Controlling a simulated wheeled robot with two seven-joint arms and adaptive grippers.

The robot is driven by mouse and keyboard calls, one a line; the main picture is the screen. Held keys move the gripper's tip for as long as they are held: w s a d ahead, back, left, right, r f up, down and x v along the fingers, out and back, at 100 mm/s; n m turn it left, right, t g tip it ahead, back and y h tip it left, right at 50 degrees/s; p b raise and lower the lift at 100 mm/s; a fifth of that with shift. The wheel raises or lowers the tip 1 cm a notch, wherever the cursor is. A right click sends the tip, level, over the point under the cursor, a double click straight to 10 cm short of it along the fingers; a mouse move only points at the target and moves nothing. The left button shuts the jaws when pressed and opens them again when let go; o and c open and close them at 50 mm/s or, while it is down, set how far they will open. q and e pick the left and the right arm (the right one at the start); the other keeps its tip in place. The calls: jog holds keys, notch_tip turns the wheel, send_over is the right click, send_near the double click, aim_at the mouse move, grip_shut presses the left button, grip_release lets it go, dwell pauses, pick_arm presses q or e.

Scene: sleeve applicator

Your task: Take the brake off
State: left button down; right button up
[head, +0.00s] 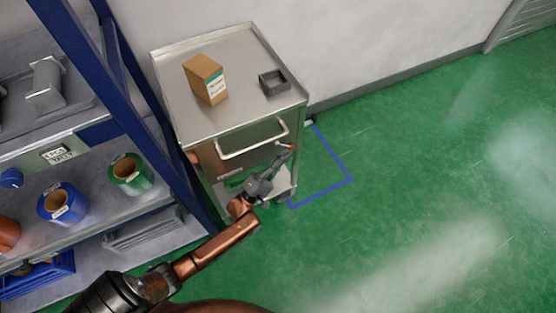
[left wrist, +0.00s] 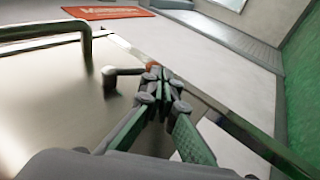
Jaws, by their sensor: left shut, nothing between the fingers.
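A steel cart (head: 205,116) stands against the wall, with a bar handle (head: 252,141) across its front. A small lever with a red tip (head: 291,146) shows at the cart's front right, below the top edge. In the left wrist view, a dark bent rod (left wrist: 122,72) stands out from the metal panel, and an orange-red tip (left wrist: 152,65) shows just beyond my fingers. My left gripper (head: 281,160) is shut and empty, close beside the lever. In the left wrist view its fingertips (left wrist: 160,78) overlap the lever's end; I cannot tell whether they touch. My right gripper is out of view.
A cardboard box (head: 204,80) and a small dark tray (head: 273,82) sit on the cart top. A blue-framed shelf with tape rolls (head: 128,174) stands close on the left. Blue lines (head: 335,185) mark the floor beside the cart. Green floor (head: 430,200) on the right is clear.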

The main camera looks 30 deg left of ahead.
pick_arm(q)
jog(key=shift+w+d+r+n+t+b, duration=0.15)
jog(key=shift+w+d+r+t+b, duration=0.1)
jog(key=shift+w+r+t, duration=0.2)
jog(key=shift+w+d+r+n+t+b, duration=0.15)
jog(key=shift+w+d+r+t+b, duration=0.15)
jog(key=shift+w, duration=0.2)
jog(key=shift+w+d+r, duration=0.2)
jog(key=shift+w+r, duration=0.05)
jog(key=shift+w, duration=0.05)
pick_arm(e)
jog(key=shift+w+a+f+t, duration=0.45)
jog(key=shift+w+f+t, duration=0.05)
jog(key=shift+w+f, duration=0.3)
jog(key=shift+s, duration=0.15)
